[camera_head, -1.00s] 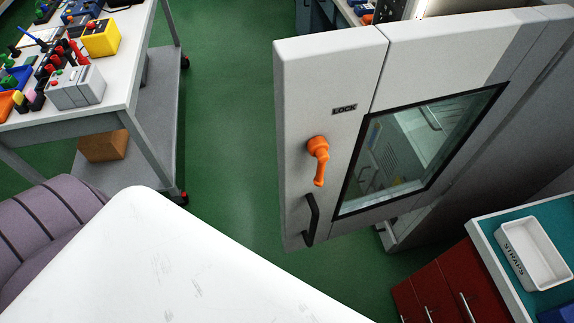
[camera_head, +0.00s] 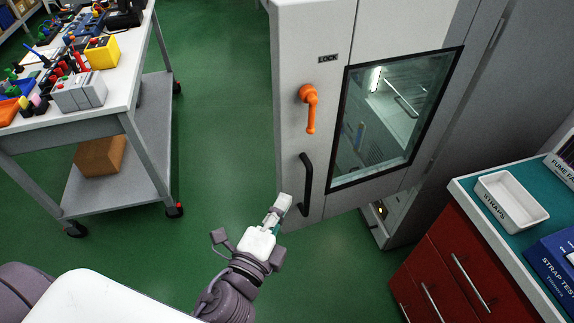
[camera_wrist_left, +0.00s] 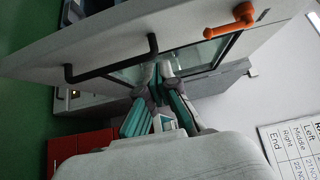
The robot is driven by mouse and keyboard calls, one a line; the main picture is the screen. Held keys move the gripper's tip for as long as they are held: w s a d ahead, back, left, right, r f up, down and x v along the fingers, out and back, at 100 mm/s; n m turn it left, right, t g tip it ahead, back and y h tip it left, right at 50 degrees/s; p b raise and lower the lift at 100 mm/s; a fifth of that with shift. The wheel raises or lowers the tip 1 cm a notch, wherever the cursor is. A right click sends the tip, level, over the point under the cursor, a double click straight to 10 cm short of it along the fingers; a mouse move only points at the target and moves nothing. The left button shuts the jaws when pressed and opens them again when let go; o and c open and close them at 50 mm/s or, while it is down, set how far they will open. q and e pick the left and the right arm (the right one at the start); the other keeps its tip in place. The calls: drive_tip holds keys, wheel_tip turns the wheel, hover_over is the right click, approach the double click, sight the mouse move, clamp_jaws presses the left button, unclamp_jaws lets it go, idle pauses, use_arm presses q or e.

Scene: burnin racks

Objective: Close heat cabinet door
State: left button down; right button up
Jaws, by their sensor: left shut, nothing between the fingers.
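The heat cabinet door (camera_head: 300,30) stands open, swung out from the cabinet on its right. It has a window (camera_head: 395,115), an orange lock handle (camera_head: 309,108) pointing down and a black pull handle (camera_head: 305,185). My left gripper (camera_head: 284,203) is shut and empty, at the lower left edge of the door, left of the pull handle. In the left wrist view, the shut fingers (camera_wrist_left: 158,75) point at the door close to the black handle (camera_wrist_left: 112,62); I cannot tell whether they touch the door. The orange handle (camera_wrist_left: 229,23) also shows there. My right gripper is not in view.
A red drawer unit (camera_head: 450,260) with a white "STRAPS" tray (camera_head: 512,200) stands at the lower right, near the door. A grey workbench (camera_head: 125,110) with electrical parts stands at the left. Green floor (camera_head: 225,100) lies clear between bench and door.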

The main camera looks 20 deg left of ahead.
use_arm(q)
drive_tip(key=p, duration=0.2)
approach(296, 153)
drive_tip(key=w+d, duration=0.3)
drive_tip(key=w+a, duration=0.1)
drive_tip(key=w+a+p, duration=0.1)
drive_tip(key=shift+w+r, duration=0.15)
drive_tip(key=shift+w, duration=0.2)
drive_tip(key=shift+w+a, duration=0.2)
drive_tip(key=shift+w, duration=0.05)
